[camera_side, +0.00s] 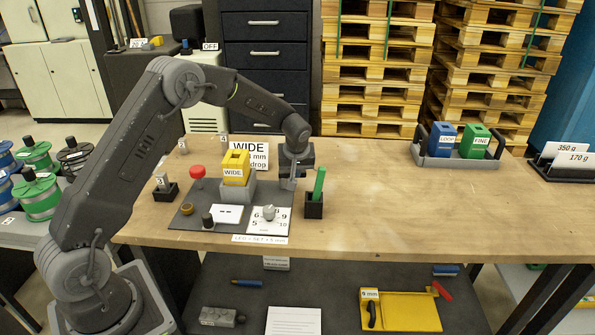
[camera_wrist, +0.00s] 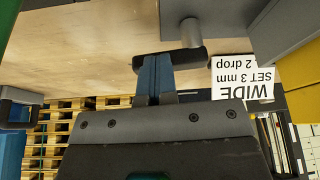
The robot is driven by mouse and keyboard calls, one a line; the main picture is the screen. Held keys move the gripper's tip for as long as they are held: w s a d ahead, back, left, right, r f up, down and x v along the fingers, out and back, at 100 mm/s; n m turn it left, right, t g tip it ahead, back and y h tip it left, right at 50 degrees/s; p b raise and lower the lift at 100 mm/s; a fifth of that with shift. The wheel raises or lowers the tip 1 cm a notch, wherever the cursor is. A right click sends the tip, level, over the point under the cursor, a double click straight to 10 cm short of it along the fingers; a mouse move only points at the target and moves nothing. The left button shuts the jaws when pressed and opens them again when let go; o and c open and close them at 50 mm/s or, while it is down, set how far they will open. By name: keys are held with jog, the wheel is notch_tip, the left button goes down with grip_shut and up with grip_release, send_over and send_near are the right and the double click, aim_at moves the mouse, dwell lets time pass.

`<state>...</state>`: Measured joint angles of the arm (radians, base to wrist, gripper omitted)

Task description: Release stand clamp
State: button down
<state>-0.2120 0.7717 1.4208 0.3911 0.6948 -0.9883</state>
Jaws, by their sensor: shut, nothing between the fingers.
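The yellow WIDE block (camera_side: 236,163) sits upright in a grey stand (camera_side: 238,190) on the dark base plate. My gripper (camera_side: 289,184) is just to the right of the stand, pointing down, with its fingers together and empty. In the wrist view my gripper (camera_wrist: 156,70) has its fingertips against or very close to a dark rounded bar (camera_wrist: 186,58), which looks like the clamp handle. A grey round pin (camera_wrist: 190,32) comes from the grey stand body beside that bar. Whether fingers and bar touch I cannot tell. In the side view my gripper hides the clamp.
A green piece in a black holder (camera_side: 314,207) stands close to the right of my gripper. A WIDE sign (camera_side: 249,146) stands behind. The table's right middle is clear.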

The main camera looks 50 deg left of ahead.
jog(key=v, duration=1.3)
jog(key=shift+r, duration=0.4)
jog(key=shift+s+d+r, duration=0.1)
jog(key=shift+s, duration=0.05)
